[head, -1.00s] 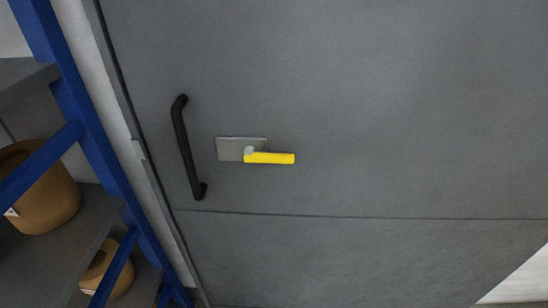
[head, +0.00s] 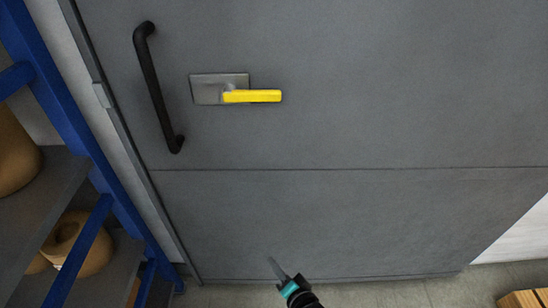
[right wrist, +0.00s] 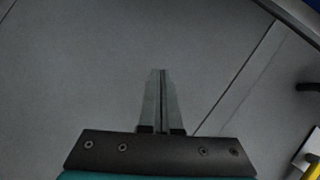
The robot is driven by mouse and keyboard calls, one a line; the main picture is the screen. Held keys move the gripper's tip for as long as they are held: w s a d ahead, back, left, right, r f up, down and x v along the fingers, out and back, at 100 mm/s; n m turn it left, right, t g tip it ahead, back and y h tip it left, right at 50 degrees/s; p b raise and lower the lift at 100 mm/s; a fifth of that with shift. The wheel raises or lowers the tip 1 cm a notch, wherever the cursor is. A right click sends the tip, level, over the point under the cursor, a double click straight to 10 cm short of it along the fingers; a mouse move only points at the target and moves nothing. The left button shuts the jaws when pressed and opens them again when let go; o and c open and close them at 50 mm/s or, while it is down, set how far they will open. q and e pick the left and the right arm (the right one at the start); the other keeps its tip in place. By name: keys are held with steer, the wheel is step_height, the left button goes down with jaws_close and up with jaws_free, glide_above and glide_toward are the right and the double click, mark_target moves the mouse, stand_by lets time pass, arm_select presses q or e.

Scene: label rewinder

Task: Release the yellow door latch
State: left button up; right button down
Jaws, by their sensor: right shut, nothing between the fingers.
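The yellow door latch (head: 252,96) is a lever lying level on a grey metal plate (head: 206,88), fixed to a large grey door (head: 380,80) in the head view. A black bar handle (head: 157,88) is left of it. My right gripper (head: 272,262) is low in the head view, below the latch and well apart from it. In the right wrist view my right gripper (right wrist: 162,72) is shut with its fingers together and empty. There the yellow latch (right wrist: 312,160) shows partly at the lower right edge. My left gripper is not in view.
A blue-framed rack (head: 75,110) with brown rolls (head: 85,245) on its shelves stands left of the door. Grey floor (head: 400,292) shows below, with a wooden item (head: 522,299) at the lower right. The space before the door looks clear.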

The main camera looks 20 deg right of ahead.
mark_target(251, 94)
steer(key=w+a+r+m+t+b, duration=0.2)
steer(key=w+r+m+t+b, duration=0.25)
steer(key=w+r+m, duration=0.35)
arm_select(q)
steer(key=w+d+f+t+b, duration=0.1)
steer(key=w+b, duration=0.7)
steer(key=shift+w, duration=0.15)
arm_select(e)
steer(key=d+r+m+t+h, duration=0.2)
steer(key=r+m+t+h, duration=0.2)
steer(key=r+m, duration=0.5)
steer(key=s+d+r+m+t+h, duration=0.1)
steer(key=r+m+t+h, duration=0.3)
steer(key=r+m, duration=0.5)
steer(key=m+h, duration=0.2)
steer(key=shift+s+d+r+m, duration=0.25)
steer(key=shift+d+m, duration=0.1)
steer(key=shift+m, duration=0.05)
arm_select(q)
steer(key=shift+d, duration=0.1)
